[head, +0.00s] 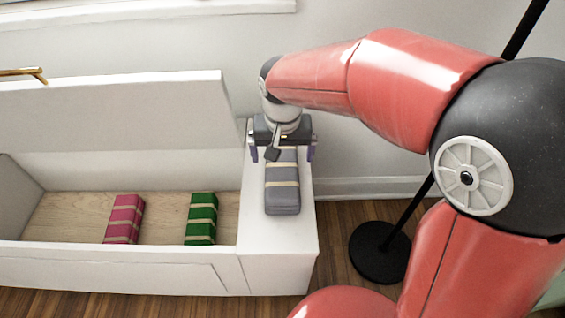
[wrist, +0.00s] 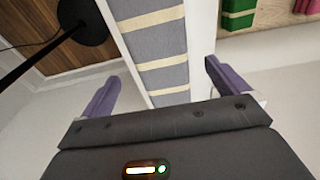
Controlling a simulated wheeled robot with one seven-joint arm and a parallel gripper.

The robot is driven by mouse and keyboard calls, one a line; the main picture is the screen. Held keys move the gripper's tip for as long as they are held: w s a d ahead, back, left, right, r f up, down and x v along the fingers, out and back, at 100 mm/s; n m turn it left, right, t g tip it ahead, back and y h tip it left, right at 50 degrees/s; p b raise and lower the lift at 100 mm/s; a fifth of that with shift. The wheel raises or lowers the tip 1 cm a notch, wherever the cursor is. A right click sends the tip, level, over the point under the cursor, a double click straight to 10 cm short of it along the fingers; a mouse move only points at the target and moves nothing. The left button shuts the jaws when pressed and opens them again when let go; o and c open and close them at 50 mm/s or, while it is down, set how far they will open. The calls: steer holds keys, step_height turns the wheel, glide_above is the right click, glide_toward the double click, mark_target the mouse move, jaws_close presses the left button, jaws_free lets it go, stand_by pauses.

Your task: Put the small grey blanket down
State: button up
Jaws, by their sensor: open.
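The small grey blanket (head: 283,196) is a folded bundle with cream bands. It lies on the white end top (head: 275,238) of the bench. My gripper (head: 282,152) is over the far end of the blanket, with its jaws apart on either side. In the wrist view the grey blanket (wrist: 158,48) runs between the two purple fingers of my gripper (wrist: 160,88), with a gap on both sides. Its far end is partly hidden under my gripper in the head view.
The open bench (head: 120,262) holds a pink bundle (head: 125,218) and a green bundle (head: 201,218) on its wooden floor. Its raised lid (head: 110,115) stands at the back. A black round stand base (head: 380,252) is on the wood floor to the right.

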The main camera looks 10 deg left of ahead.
mark_target(284, 167)
steer(key=r, duration=0.4)
steer(key=shift+s+r, duration=0.2)
steer(key=shift+s, duration=0.05)
steer(key=shift+d+r, duration=0.1)
steer(key=shift+d, duration=0.15)
steer(key=s+d+r+m+t, duration=0.1)
steer(key=s+d+r, duration=0.1)
steer(key=d, duration=0.5)
steer(key=s+d+r+t, duration=0.1)
steer(key=s+d+r, duration=0.15)
steer(key=d, duration=0.45)
steer(key=s+d+m+t, duration=0.1)
steer(key=s+d+t, duration=0.1)
steer(key=s+d, duration=0.7)
steer(key=shift+d+f+m, duration=0.2)
steer(key=shift+d+m, duration=0.1)
steer(key=shift+d, duration=0.85)
steer(key=shift+r+p, duration=0.25)
steer(key=shift+p, duration=0.1)
